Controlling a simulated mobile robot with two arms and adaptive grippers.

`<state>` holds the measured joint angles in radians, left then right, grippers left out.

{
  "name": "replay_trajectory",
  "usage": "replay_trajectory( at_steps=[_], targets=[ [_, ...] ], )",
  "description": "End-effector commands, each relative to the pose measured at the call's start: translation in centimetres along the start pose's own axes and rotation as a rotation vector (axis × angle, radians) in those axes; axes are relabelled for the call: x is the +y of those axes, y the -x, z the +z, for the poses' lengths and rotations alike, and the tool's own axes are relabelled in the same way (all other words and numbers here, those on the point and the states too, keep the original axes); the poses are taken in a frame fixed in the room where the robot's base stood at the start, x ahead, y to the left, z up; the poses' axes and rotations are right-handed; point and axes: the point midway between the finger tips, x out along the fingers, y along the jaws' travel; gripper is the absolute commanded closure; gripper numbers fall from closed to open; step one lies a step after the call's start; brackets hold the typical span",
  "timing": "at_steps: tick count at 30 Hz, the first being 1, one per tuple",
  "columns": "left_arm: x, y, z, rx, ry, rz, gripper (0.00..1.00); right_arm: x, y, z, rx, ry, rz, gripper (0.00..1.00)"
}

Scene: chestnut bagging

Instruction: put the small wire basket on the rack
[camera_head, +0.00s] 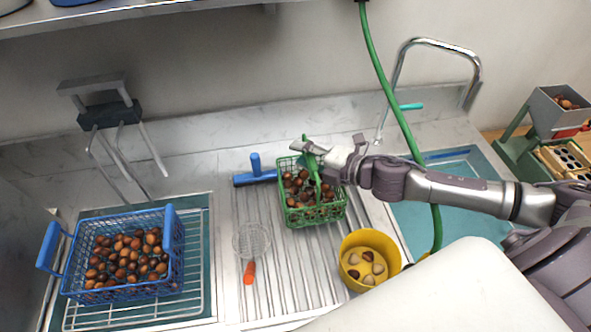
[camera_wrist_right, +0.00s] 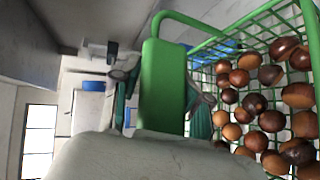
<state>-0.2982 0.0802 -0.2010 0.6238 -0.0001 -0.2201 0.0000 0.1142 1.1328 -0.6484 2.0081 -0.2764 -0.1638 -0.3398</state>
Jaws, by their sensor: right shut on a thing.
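The small green wire basket (camera_head: 318,213) holds several brown chestnuts and is at the ribbed draining surface in the middle of the counter. I cannot tell whether it touches that surface. My right gripper (camera_head: 312,152) is shut on the basket's green handle (camera_wrist_right: 163,85), which stands up in the right wrist view. The basket's wire side and chestnuts also show there. A wire rack (camera_head: 197,300) lies over the left sink, with a larger blue wire basket (camera_head: 125,291) of chestnuts on it. My left gripper is not in view.
A yellow bowl (camera_head: 350,244) with a few chestnuts stands right of the green basket. A round strainer with an orange handle (camera_head: 249,272) and a blue tool (camera_head: 254,178) lie nearby. A green hose (camera_head: 381,75) hangs behind my right arm. A grey stand (camera_head: 110,113) rises at the back left.

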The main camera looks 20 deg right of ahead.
Motion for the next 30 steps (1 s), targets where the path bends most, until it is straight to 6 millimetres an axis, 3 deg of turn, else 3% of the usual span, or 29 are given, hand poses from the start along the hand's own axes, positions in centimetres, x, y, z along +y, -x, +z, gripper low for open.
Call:
replay_trajectory(
  at_steps=[3,8,18,26,27,30],
  targets=[
    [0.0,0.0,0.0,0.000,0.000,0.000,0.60,-0.2,-1.4,-0.8,-0.001,0.001,0.006,1.00],
    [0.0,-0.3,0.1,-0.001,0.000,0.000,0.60,-0.8,-1.9,-1.2,-0.002,0.003,0.003,1.00],
    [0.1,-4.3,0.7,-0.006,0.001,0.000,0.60,-4.5,-3.0,-1.2,-0.001,0.003,0.003,1.00],
    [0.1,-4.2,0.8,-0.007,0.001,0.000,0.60,-4.5,-2.9,-1.2,-0.002,0.002,0.000,1.00],
    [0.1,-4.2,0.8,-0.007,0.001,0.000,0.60,-4.7,-2.9,-1.3,-0.002,0.000,-0.003,0.51],
    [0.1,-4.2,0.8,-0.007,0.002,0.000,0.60,-4.6,-2.9,-1.3,-0.002,0.000,-0.002,0.35]
  ],
)
